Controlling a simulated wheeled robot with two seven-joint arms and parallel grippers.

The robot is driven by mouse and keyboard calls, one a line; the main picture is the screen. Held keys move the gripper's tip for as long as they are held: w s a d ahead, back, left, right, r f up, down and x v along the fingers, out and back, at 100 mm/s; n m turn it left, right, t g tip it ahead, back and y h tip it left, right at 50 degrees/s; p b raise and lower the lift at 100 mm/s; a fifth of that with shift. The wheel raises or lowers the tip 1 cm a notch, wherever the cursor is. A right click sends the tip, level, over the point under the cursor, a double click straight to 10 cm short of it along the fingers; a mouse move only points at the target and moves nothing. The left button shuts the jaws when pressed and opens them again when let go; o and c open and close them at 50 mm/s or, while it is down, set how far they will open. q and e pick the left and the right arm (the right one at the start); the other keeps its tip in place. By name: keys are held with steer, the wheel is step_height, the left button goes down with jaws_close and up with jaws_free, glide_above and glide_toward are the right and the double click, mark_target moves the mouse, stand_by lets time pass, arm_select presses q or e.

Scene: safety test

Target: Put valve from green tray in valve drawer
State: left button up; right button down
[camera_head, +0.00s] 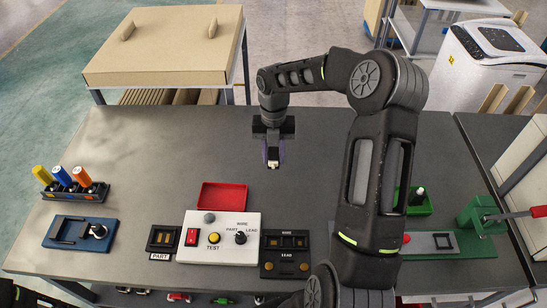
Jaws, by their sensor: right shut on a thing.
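My right gripper (272,158) points down above the middle of the dark workbench, behind the red tray. It is shut on a small part with a pale tip (273,164); the jaws hide most of it, and I cannot tell whether it is a valve. The green tray (416,209) is on the right side of the bench, partly behind my right arm, with a dark, light-topped piece (419,195) in it. No drawer is clearly marked as the valve drawer. Small coloured items (180,297) show below the bench's front edge. My left gripper is not in view.
A red tray (223,196) stands behind a white test box (222,236). Dark part and wire fixtures flank the box. A blue fixture (80,233) and coloured cylinders (62,176) are at left. A green lever press (480,215) is at right. The back-left bench is clear.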

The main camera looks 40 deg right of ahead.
steer(key=shift+r, duration=1.25)
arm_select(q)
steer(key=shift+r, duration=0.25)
arm_select(e)
steer(key=shift+w+a+r+m+b, duration=0.2)
steer(key=shift+a+m+b, duration=0.25)
steer(key=shift+m, duration=0.35)
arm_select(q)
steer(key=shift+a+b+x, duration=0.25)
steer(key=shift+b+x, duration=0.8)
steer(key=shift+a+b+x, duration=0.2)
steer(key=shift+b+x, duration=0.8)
arm_select(e)
steer(key=w+a+r+m+t, duration=0.1)
steer(key=a+r+m, duration=0.2)
steer(key=a+m, duration=0.5)
steer(key=w+a+r+m+t, duration=0.1)
steer(key=a+m, duration=0.7)
steer(key=m, duration=1.1)
steer(key=shift+w+a+r+t+h, duration=0.2)
steer(key=shift+w+r+t+h, duration=0.15)
steer(key=shift+w+r, duration=0.6)
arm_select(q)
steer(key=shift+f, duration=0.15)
arm_select(e)
steer(key=shift+s+r, duration=0.2)
steer(key=shift+r, duration=0.05)
